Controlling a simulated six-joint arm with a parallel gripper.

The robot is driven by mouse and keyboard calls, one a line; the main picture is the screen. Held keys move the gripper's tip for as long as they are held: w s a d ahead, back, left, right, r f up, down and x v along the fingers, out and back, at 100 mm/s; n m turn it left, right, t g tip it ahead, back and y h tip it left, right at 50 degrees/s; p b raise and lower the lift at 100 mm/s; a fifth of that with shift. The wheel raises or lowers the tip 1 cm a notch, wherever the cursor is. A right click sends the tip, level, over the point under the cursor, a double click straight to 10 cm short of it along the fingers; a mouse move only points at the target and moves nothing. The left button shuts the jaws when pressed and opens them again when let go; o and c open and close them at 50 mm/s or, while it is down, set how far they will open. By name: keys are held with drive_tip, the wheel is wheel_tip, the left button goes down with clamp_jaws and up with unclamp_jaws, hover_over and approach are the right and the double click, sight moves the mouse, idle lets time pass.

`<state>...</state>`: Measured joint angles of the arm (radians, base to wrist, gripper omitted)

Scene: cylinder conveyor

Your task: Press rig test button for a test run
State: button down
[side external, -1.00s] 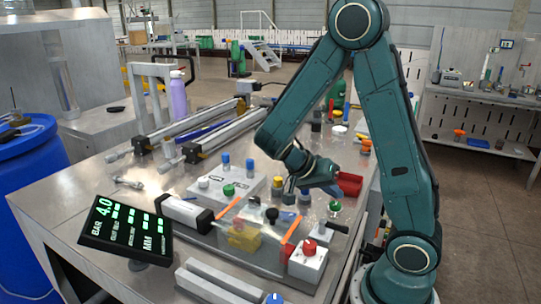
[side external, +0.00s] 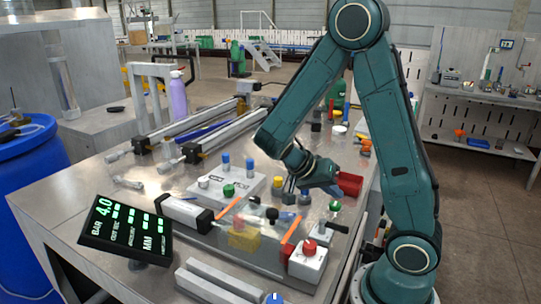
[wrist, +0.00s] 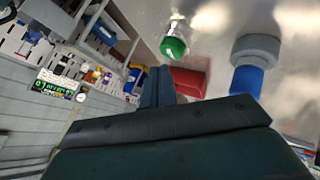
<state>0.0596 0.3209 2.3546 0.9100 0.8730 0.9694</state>
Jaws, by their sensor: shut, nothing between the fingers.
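A white box with a red push button (side external: 309,247) stands at the front right of the bench. A white panel carries a green button (side external: 228,190) and blue-topped posts near the middle. I cannot tell which one is the rig test button. My gripper (side external: 334,189) is above the bench, behind the red-button box, and touches neither button. In the wrist view its fingers (wrist: 158,86) are together and empty, with a green-capped cylinder (wrist: 174,47) and a blue-and-grey part (wrist: 250,65) near them.
A clear-covered rig with orange edges (side external: 284,230) lies left of the red-button box. A black display (side external: 125,229) reads 4.0 bar. A red block (side external: 350,183) sits just beyond my gripper. Grey rails (side external: 225,286) lie along the front edge.

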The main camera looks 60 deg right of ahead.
sight(331, 205)
drive_tip(key=shift+f, duration=0.9)
idle(1.3)
drive_tip(key=shift+r, duration=1.05)
drive_tip(key=shift+r, duration=2.35)
drive_tip(key=a+r+n+t+y, duration=0.3)
drive_tip(key=a+n+t, duration=0.3)
drive_tip(key=a+n, duration=0.2)
drive_tip(key=a+r+n+t+y, duration=0.3)
drive_tip(key=a+r+n+t, duration=0.2)
drive_tip(key=a+n, duration=0.3)
drive_tip(key=s+n+t, duration=0.1)
drive_tip(key=n, duration=0.1)
drive_tip(key=shift+n, duration=0.3)
